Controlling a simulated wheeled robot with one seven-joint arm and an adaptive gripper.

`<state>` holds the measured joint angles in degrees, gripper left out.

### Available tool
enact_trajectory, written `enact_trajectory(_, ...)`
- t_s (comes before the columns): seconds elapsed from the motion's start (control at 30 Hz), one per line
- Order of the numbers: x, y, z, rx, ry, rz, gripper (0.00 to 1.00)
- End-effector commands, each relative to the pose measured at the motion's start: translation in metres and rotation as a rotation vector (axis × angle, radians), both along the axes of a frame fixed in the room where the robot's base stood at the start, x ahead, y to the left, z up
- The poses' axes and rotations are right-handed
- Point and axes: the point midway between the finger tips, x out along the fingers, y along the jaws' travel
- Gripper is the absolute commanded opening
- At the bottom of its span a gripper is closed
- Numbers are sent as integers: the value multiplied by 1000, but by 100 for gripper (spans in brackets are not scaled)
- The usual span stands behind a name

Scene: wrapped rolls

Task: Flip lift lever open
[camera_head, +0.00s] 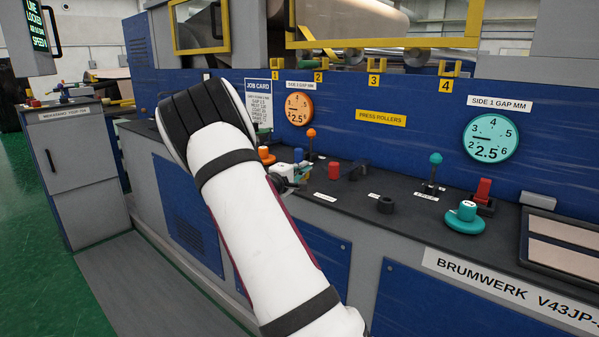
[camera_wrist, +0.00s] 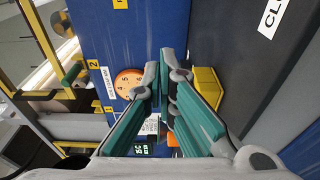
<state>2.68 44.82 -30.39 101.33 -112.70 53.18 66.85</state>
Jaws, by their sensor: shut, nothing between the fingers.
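Candidate levers stand on the dark console top; I cannot read which is the lift lever. A lever with an orange ball (camera_head: 311,133) stands upright near the orange gauge. A lever with a teal ball (camera_head: 435,158) stands upright further right. A red lever (camera_head: 483,190) on a dark base tilts up behind a teal round knob (camera_head: 466,212). My gripper (camera_head: 297,178) is just below and left of the orange-ball lever, partly hidden by my arm. In the wrist view its teal-padded fingers (camera_wrist: 160,70) converge, shut and empty. No lever is clearly visible between them there.
The blue wall behind carries an orange gauge (camera_head: 299,108) and a teal gauge (camera_head: 490,137). A framed panel (camera_head: 560,245) lies at the right. Console space between controls is narrow.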

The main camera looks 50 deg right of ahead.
Motion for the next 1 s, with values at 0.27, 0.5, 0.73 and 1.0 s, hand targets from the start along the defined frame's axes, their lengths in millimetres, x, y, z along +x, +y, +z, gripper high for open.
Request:
enact_trajectory(0.27,10,-45,0,-2,1,-1,0)
enact_trajectory(0.5,-6,-53,0,2,2,-1,0)
enact_trajectory(0.73,-24,-51,0,0,1,0,0)
enact_trajectory(1.0,-28,-50,-1,1,1,1,0)
